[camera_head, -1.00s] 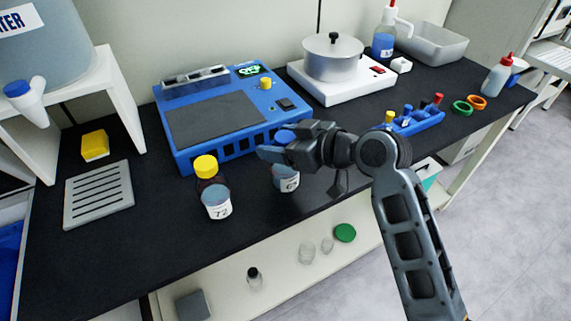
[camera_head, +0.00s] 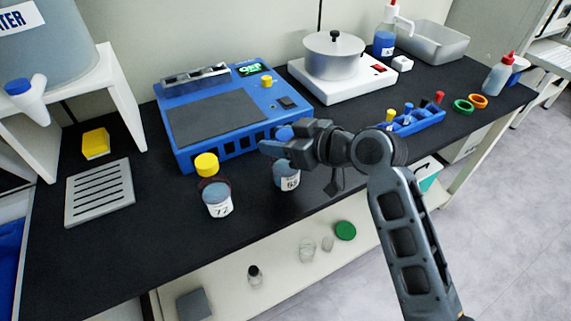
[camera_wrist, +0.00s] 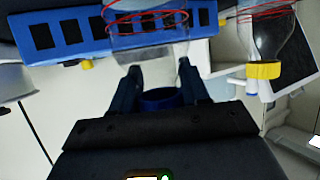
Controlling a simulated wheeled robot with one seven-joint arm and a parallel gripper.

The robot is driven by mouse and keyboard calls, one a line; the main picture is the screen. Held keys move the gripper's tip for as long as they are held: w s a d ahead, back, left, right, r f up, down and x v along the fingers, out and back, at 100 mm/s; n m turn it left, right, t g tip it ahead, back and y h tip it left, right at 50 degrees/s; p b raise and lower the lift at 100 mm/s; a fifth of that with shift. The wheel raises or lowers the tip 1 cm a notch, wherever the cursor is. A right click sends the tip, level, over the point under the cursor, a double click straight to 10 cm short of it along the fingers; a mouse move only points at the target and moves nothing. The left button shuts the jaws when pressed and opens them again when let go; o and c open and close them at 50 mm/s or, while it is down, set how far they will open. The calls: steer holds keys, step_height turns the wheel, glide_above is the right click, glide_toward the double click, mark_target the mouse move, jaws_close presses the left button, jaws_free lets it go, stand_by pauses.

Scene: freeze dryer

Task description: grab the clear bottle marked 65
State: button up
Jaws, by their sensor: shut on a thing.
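The clear bottle marked 65 (camera_head: 288,179) stands on the black bench in front of the blue machine, its white label facing forward. Its blue cap (camera_head: 284,132) shows just above my gripper (camera_head: 268,149). My gripper is shut on this bottle's upper part, and its fingers hide part of the bottle in the head view. In the wrist view, my gripper (camera_wrist: 161,72) has one finger on each side, with the blue cap (camera_wrist: 160,98) between them and the clear body (camera_wrist: 150,40) beyond. Whether the base touches the bench is hard to tell.
A yellow-capped bottle marked 72 (camera_head: 218,201) stands close on the left. The blue machine (camera_head: 225,118) is right behind. A blue rack with small items (camera_head: 418,122) lies to the right. The bench's front edge is near, with a lower shelf (camera_head: 280,275) below it.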

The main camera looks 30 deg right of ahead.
jaws_close()
steer(key=shift+r, duration=0.1)
